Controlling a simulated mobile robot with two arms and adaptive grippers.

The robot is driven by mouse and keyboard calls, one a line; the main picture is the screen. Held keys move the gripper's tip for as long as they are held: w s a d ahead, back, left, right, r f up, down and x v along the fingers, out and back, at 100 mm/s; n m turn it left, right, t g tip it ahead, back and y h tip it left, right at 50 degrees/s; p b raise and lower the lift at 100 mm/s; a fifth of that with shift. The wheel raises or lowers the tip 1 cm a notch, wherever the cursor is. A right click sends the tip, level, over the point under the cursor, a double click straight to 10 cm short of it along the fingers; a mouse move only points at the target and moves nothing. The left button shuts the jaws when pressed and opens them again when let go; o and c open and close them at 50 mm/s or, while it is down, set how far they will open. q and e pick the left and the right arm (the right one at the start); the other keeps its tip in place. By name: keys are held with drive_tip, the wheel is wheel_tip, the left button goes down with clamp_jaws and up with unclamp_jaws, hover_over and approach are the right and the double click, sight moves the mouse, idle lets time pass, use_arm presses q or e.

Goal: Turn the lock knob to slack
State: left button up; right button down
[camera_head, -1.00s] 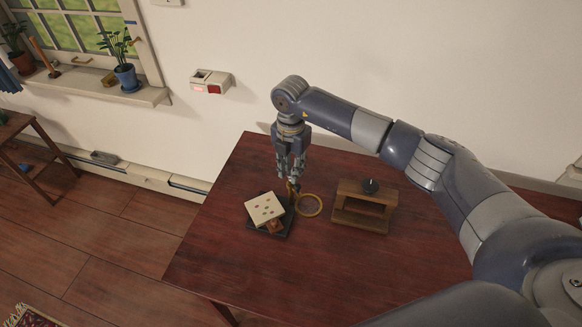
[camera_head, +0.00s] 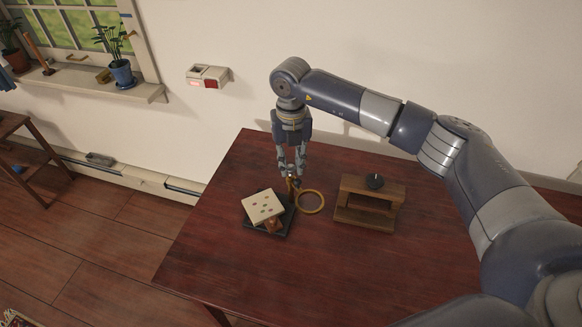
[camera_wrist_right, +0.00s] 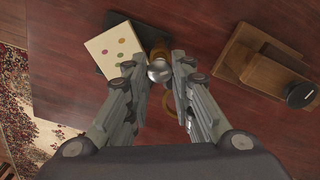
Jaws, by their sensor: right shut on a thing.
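A tilted cream plate with coloured dots (camera_head: 263,206) sits on a dark base (camera_head: 270,229) on the table; it also shows in the wrist view (camera_wrist_right: 115,50). Beside it are a brass ring (camera_head: 322,203) and a brass post topped by a silver ball knob (camera_wrist_right: 160,71). My right gripper (camera_head: 291,174) points down at this post and is shut on the knob, which lies between its fingertips in the wrist view. I cannot tell which knob is the lock knob. My left gripper is not in view.
The dark red table (camera_head: 240,265) is clear in front and at the right. A wall box with a red part (camera_head: 208,77) hangs behind. A windowsill with potted plants (camera_head: 122,73) is at the left, above a side table (camera_head: 35,150).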

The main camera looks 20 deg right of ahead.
sight(291, 167)
drive_tip(key=n+b, duration=0.3)
drive_tip(key=n, duration=0.2)
drive_tip(key=shift+f+n+b, duration=0.1)
drive_tip(key=shift+n+b, duration=0.2)
drive_tip(key=shift+b, duration=0.1)
drive_tip(key=shift+n+b, duration=1.15)
drive_tip(key=shift+n, duration=1.05)
drive_tip(key=c, duration=1.4)
unclamp_jaws()
drive_tip(key=shift+r, duration=0.2)
wheel_tip(291, 167, up, 12)
